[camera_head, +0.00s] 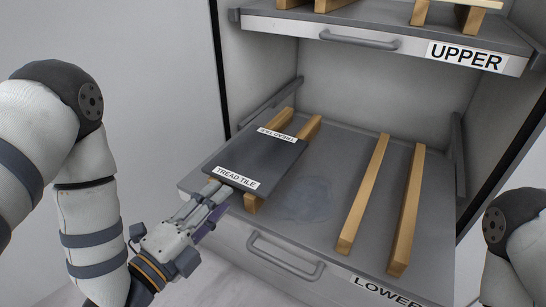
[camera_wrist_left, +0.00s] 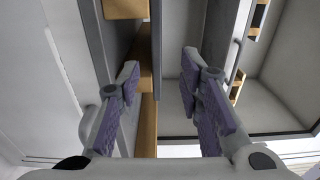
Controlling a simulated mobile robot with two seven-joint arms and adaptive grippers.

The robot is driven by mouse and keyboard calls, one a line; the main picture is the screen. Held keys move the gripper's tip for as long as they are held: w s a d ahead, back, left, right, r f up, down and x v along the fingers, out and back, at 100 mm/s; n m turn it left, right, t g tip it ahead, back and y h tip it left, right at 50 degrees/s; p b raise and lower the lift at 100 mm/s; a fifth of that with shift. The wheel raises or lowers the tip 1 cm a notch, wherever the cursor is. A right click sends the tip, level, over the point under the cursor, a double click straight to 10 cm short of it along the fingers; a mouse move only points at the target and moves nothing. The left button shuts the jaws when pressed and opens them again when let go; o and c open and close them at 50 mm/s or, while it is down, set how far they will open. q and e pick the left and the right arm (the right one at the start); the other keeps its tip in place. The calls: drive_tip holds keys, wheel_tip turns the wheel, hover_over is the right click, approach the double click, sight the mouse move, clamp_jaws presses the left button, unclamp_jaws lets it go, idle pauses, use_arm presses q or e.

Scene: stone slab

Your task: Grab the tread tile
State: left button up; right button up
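The tread tile (camera_head: 256,160) is a thin dark slab with white "TREAD TILE" labels at its front and back edges. It lies across two wooden bars on the lower drawer. My left gripper (camera_head: 214,194) is at its front left corner in the head view. In the left wrist view, my left gripper (camera_wrist_left: 160,75) has its fingers apart. The tile (camera_wrist_left: 155,45) appears there nearly edge-on as a thin dark strip between the fingers, with a gap visible on either side. Whether the fingertips overlap the tile in depth is hard to tell. My right gripper is out of view.
The lower drawer (camera_head: 310,202) is pulled out, with a front handle (camera_head: 285,257). Two bare wooden bars (camera_head: 363,196) (camera_head: 407,215) lie on its right side. The upper drawer (camera_head: 385,30) hangs above, also pulled out. Cabinet walls stand at the sides.

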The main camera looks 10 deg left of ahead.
sight(253, 171)
use_arm(q)
drive_tip(key=b+x, duration=0.1)
drive_tip(key=x, duration=0.4)
drive_tip(key=shift+d+f+b, duration=0.2)
drive_tip(key=shift+b, duration=0.1)
drive_tip(key=x, duration=0.6)
drive_tip(key=shift+s+d, duration=0.15)
drive_tip(key=shift+d, duration=0.1)
clamp_jaws()
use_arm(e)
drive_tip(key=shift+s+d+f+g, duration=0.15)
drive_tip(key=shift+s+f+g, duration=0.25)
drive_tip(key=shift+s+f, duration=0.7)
use_arm(q)
drive_tip(key=shift+r, duration=0.1)
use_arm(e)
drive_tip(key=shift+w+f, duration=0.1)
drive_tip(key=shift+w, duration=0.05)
